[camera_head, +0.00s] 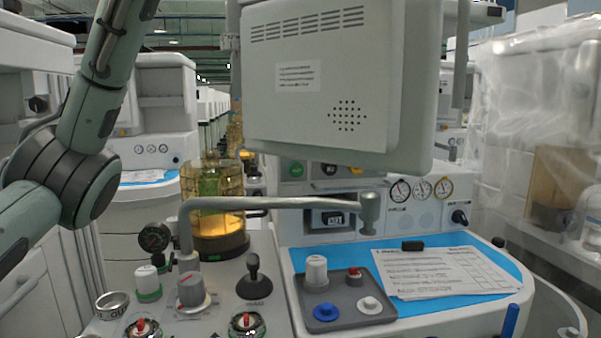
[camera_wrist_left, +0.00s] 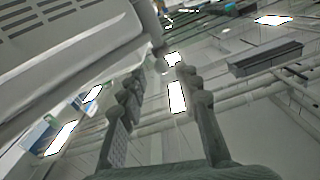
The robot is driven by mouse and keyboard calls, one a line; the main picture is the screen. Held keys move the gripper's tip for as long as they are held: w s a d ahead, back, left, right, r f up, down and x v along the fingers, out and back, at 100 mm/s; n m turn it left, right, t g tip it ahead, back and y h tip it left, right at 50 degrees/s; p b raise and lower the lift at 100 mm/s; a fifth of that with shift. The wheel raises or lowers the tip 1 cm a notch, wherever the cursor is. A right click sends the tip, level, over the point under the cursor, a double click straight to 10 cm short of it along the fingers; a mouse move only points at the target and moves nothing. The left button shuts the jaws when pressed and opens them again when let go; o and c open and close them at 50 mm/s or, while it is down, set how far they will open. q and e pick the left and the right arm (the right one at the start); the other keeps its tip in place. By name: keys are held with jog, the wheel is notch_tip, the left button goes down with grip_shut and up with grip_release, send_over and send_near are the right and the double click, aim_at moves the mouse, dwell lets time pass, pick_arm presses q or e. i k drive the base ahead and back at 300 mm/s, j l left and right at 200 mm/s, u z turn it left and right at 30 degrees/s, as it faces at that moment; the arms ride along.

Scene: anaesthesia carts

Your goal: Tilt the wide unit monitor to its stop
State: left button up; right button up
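The wide unit monitor (camera_head: 375,75) hangs above the machine in the head view. I see its pale grey back with vent slots, a label and a round speaker grille; its screen is hidden. My left arm rises along the left side of the head view, and its gripper is out of that picture. In the left wrist view my left gripper (camera_wrist_left: 160,82) is open, with nothing between its fingers. A pale vented housing, which looks like the monitor (camera_wrist_left: 65,50), is at the upper left there, beside the fingers. I cannot tell whether they touch. My right gripper is in neither view.
Below the monitor, a bent grey pipe (camera_head: 270,203) crosses over the worktop. A grey tray (camera_head: 345,308) with knobs and papers (camera_head: 440,272) lie on the blue mat (camera_head: 505,262). An amber-filled canister (camera_head: 215,205) stands left. A plastic-draped unit (camera_head: 540,130) is at right.

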aim_at(355, 84)
jog(key=k+l, duration=0.15)
jog(key=k, duration=0.35)
jog(key=k+l, duration=0.15)
jog(key=k, duration=0.3)
jog(key=k+l, duration=0.2)
jog(key=k, duration=0.3)
